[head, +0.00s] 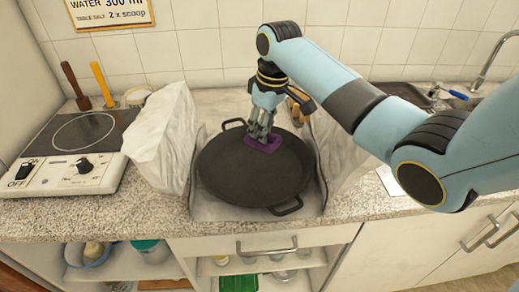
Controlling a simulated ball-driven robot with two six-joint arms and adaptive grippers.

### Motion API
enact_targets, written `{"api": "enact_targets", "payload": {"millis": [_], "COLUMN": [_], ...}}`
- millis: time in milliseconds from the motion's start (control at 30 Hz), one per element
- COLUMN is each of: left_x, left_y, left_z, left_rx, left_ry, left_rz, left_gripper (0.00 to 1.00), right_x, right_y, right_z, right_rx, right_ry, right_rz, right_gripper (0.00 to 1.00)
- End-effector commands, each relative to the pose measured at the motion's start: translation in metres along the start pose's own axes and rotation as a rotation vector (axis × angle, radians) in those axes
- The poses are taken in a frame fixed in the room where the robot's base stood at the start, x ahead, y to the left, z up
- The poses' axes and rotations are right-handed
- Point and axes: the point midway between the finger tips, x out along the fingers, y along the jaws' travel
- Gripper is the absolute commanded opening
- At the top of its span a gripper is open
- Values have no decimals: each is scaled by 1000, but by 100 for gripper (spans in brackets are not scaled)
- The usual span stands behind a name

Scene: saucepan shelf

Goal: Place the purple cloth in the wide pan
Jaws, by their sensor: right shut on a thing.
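The wide pan (237,178) is dark and shallow with two loop handles, and it sits on the counter in the middle of the head view. The purple cloth (266,144) is a small patch at the far right part of the pan's inside. My right gripper (260,137) points down over the pan, shut on the purple cloth. The fingers hide part of the cloth, and I cannot tell whether the cloth touches the pan surface. My left gripper is not in view.
A hotplate (88,140) with a knob and switch stands at the left. A pale crumpled bag (163,135) stands left of the pan. A sink (405,94) with a faucet (490,62) is at the back right. Shelves and drawers are below the counter (120,213).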

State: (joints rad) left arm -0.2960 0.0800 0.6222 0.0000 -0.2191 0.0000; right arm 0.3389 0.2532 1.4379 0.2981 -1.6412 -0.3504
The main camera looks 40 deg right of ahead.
Motion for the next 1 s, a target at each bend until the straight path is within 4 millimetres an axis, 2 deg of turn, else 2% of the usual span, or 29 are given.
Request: {"api": "enact_targets", "payload": {"millis": [100,200,433,600,867,900,1000], "left_x": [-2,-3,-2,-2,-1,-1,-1], "left_y": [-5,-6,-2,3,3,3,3], "left_z": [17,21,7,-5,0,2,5], "left_rx": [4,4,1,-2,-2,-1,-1], "left_ry": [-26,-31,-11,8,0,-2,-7], "left_rz": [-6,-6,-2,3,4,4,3], "left_gripper": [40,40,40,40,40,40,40], "right_x": [21,30,62,67,70,70,70], "right_y": [0,0,0,0,0,0,0], "right_z": [4,4,9,10,10,10,10], "right_rx": [0,1,0,-1,-1,-1,-1], "right_ry": [-2,-1,-1,1,1,1,1], "right_rz": [0,0,0,2,1,2,1], "right_gripper": [0,0,0,0,0,24,38]}}
